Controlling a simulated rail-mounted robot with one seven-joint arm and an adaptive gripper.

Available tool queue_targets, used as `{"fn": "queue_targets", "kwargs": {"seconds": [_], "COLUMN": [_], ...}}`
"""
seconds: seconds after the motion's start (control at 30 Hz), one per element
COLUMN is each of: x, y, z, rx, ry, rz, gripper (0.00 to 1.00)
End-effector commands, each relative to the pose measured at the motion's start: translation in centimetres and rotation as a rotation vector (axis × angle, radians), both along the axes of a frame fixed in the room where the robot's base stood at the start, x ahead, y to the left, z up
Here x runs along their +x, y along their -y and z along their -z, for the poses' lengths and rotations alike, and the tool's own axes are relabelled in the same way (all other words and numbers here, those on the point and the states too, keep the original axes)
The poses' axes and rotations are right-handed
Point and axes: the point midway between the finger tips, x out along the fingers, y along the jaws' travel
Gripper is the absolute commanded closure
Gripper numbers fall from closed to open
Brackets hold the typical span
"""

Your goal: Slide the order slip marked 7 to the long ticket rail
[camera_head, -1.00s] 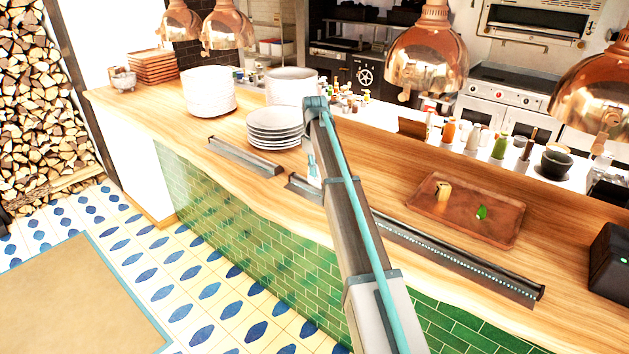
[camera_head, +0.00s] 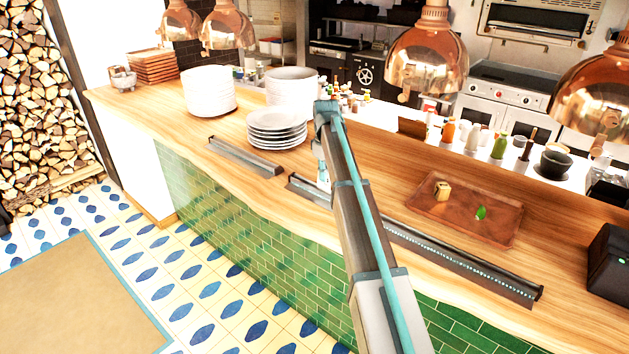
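The long ticket rail (camera_head: 460,262) is a dark metal strip along the front of the wooden counter. My arm crosses in front of it and hides part of it. A shorter rail (camera_head: 245,157) lies to its left, with a gap between them. My gripper (camera_head: 323,173) shows only as a small pale and teal piece beside my arm, low over the left part of the long rail. Its fingers are too small and hidden to tell open from shut. I cannot make out an order slip or a 7 on either rail.
A stack of plates (camera_head: 277,128) stands behind the gap between the rails, with bowls (camera_head: 208,92) further back. A brown tray (camera_head: 420,207) with two small items sits behind the long rail. A black device (camera_head: 610,262) stands at the right. Copper lamps (camera_head: 427,62) hang above.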

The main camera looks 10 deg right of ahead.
Motion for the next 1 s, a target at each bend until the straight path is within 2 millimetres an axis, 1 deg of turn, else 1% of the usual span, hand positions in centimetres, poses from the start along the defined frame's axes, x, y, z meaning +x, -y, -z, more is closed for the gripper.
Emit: {"fn": "queue_targets", "kwargs": {"seconds": [0.5, 1.0], "x": [-2.1, -2.4], "y": [1.7, 2.0], "z": [0.0, 0.0], "rx": [0.000, 0.000], "ry": [0.000, 0.000], "rz": [-0.001, 0.000], "gripper": [1.00, 1.00]}}
